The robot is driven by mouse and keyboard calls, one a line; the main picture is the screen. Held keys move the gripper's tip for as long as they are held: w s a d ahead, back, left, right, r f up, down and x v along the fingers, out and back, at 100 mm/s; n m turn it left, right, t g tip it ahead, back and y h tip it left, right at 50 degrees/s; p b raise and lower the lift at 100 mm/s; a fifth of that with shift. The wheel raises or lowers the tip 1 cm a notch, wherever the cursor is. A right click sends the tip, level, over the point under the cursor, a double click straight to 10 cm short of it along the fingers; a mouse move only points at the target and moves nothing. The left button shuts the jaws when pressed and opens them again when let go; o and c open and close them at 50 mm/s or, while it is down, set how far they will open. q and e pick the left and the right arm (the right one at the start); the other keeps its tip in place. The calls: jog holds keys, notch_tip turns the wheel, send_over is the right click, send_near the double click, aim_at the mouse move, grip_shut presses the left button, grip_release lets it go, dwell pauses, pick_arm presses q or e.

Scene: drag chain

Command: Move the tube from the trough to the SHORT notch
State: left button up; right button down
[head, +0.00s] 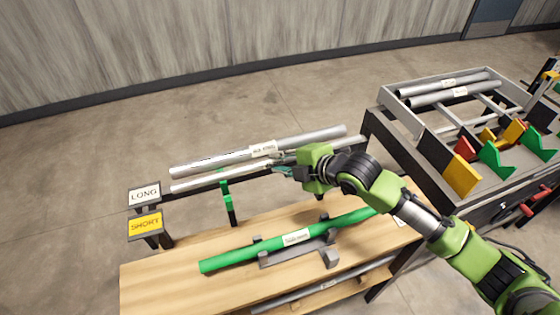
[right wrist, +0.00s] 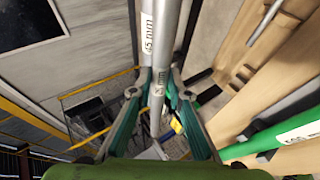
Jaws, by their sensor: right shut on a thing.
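My right gripper (head: 282,171) is shut on a thin grey tube (head: 210,182) at the back edge of the wooden table. In the right wrist view its fingers (right wrist: 158,108) close around this tube (right wrist: 160,95), which has a white label. A thicker grey tube (head: 215,160) lies just behind it, nearly parallel, with a white label; it also shows in the right wrist view (right wrist: 146,45). A yellow SHORT sign (head: 145,225) stands at the left, in front of a white LONG sign (head: 144,195). The notches cannot be made out clearly. My left gripper is out of view.
A green tube (head: 235,260) lies in a grey cradle (head: 285,256) on the wooden table (head: 160,285). A grey-framed rack (head: 430,135) at the right holds grey tubes and coloured blocks. Open floor lies behind the table.

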notch_tip(320, 180, down, 6)
jog(key=b, duration=0.3)
jog(key=shift+b, duration=0.4)
jog(key=shift+f, duration=0.1)
jog(key=c, duration=1.8)
grip_release()
jog(key=shift+c, duration=0.2)
jog(key=v, duration=1.2)
jog(key=shift+d+f, duration=0.1)
